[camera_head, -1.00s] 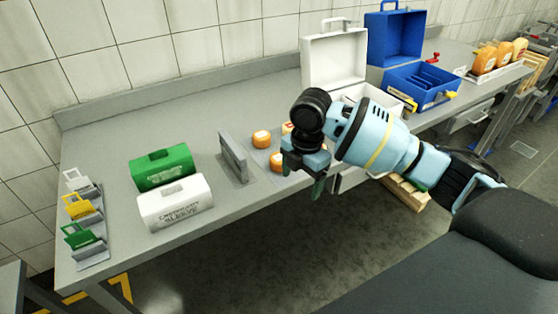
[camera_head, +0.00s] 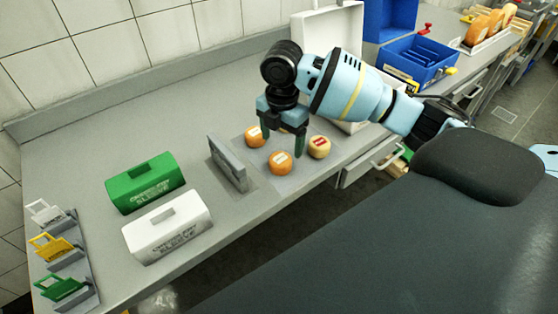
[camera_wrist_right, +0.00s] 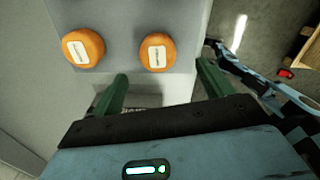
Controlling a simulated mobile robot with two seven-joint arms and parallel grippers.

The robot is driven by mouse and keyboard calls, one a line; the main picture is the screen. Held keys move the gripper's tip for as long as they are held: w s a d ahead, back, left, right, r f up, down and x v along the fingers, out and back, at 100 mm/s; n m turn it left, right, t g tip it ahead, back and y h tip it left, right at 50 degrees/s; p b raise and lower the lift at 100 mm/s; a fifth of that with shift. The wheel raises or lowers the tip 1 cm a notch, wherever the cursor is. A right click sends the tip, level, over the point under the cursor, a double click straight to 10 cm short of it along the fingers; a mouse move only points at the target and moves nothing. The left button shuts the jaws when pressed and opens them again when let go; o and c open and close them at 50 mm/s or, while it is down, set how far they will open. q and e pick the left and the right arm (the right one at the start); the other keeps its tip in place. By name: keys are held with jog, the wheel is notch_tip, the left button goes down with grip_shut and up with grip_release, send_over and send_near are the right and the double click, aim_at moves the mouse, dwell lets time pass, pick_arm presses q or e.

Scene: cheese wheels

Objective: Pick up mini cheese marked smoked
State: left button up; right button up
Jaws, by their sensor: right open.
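Three mini cheeses sit on a light mat (camera_head: 296,184) on the grey bench. Two are orange with white labels, one at the back (camera_head: 255,137) and one at the front (camera_head: 280,163). The label words are too small to read, so I cannot tell which is smoked. My right gripper (camera_head: 282,142) is open and empty, fingers pointing down over the cheeses. In the right wrist view, two orange cheeses (camera_wrist_right: 83,48) (camera_wrist_right: 157,52) lie beyond the open fingers (camera_wrist_right: 162,84). My left gripper is out of view.
A grey upright plate (camera_head: 228,165) stands left of the cheeses. Green (camera_head: 146,183) and white (camera_head: 167,228) boxes are further left, beside a rack of small tags (camera_head: 60,262). An open white case (camera_head: 326,45) and a blue case (camera_head: 415,62) stand behind.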

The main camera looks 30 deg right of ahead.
aim_at(280, 159)
jog(key=shift+f, duration=0.7)
jog(key=shift+w+f, duration=0.2)
jog(key=shift+f, duration=0.25)
jog(key=shift+a+f, duration=0.15)
jog(key=shift+f, duration=2.4)
jog(key=c, duration=1.1)
